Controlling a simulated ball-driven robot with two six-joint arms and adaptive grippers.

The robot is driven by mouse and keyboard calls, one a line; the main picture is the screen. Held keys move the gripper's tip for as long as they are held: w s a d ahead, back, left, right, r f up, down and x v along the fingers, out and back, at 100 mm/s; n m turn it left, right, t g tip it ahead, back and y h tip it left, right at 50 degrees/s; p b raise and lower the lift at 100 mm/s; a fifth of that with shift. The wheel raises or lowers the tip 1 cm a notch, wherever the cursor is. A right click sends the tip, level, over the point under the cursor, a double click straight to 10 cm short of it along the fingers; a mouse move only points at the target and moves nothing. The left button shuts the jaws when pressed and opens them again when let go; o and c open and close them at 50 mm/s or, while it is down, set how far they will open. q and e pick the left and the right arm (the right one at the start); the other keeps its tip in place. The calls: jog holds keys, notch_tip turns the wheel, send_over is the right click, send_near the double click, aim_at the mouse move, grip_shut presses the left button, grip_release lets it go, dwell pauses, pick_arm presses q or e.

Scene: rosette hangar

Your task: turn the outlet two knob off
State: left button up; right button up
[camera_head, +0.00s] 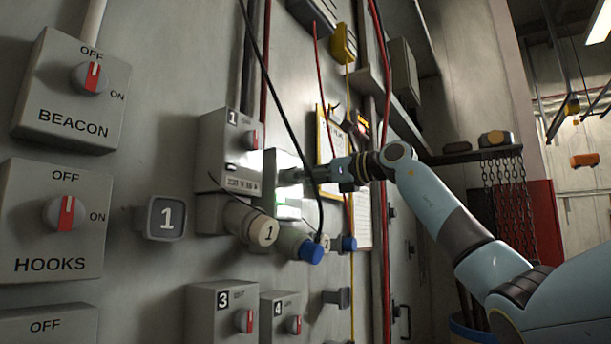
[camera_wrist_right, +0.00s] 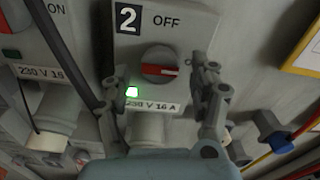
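The outlet two box (camera_wrist_right: 128,52), a grey box marked 2, fills the middle of the right wrist view. Its round dark knob (camera_wrist_right: 160,65) has a red mark lying sideways, pointing right. OFF is printed above the knob, and a green lamp (camera_wrist_right: 131,92) glows below left of it. My right gripper (camera_wrist_right: 162,85) is open, one finger on each side of the knob, with gaps showing between. In the head view my right gripper (camera_head: 288,177) is at the side of the same box (camera_head: 283,160), hiding its knob. My left gripper is not in view.
Outlet box 1 (camera_head: 225,150) is just left, with a dark cable hanging in front. Boxes 3 (camera_head: 212,310) and 4 (camera_head: 278,318) sit below. Capped sockets, including a blue-ended plug (camera_head: 310,251), stick out under the upper boxes. BEACON (camera_head: 72,92) and HOOKS (camera_head: 55,220) switches are at left.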

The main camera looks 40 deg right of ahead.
jog(key=c, duration=1)
jog(key=shift+c, duration=0.2)
jog(key=shift+n, duration=0.3)
jog(key=shift+w+d+r+n, duration=0.1)
jog(key=shift+n, duration=4.2)
jog(key=shift+d+r+n, duration=0.1)
jog(key=shift+n, duration=4.2)
jog(key=shift+f, duration=0.1)
jog(key=o, duration=1.2)
